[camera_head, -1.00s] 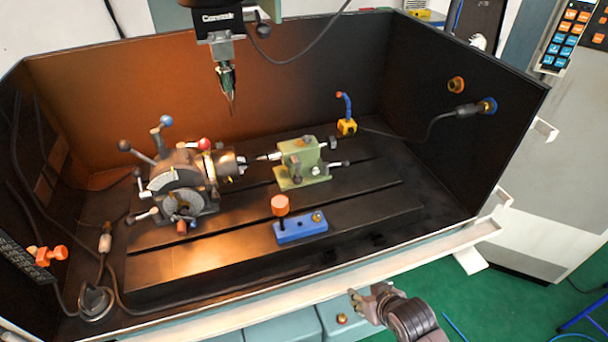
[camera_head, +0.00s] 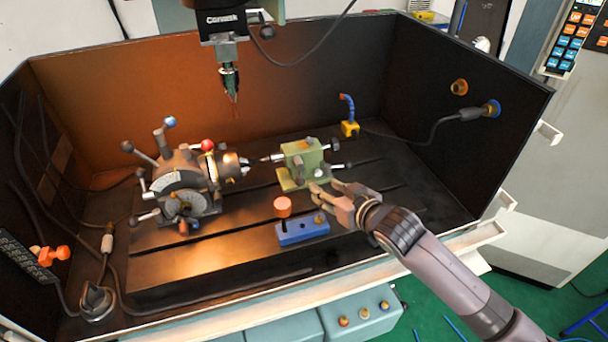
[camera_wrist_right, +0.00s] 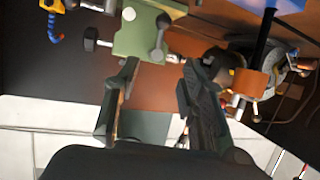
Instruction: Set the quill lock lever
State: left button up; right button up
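The green tailstock (camera_head: 302,157) stands on the slotted table, with dark levers and knobs on it. A dark ball-ended lever (camera_wrist_right: 159,38) shows on its face in the right wrist view, where the tailstock (camera_wrist_right: 137,38) is at the top. I take this to be the quill lock lever. My right gripper (camera_head: 325,187) is open and empty just in front and to the right of the tailstock. In the wrist view its fingers (camera_wrist_right: 157,80) are spread below the lever, apparently apart from it. The left gripper is not in view.
A blue block (camera_head: 303,231) with an orange knob (camera_head: 282,206) sits below my right gripper. The indexing chuck (camera_head: 185,185) with several ball levers is at left. A probe (camera_head: 231,80) hangs above. Enclosure walls and a front rim (camera_head: 240,308) surround the table.

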aim_at(301, 174)
jog(key=x, duration=1.2)
jog(key=shift+w+a+p, duration=0.2)
jog(key=shift+p, duration=0.2)
jog(key=shift+c, duration=0.2)
jog(key=c, duration=0.8)
grip_shut()
jog(key=shift+d, duration=0.1)
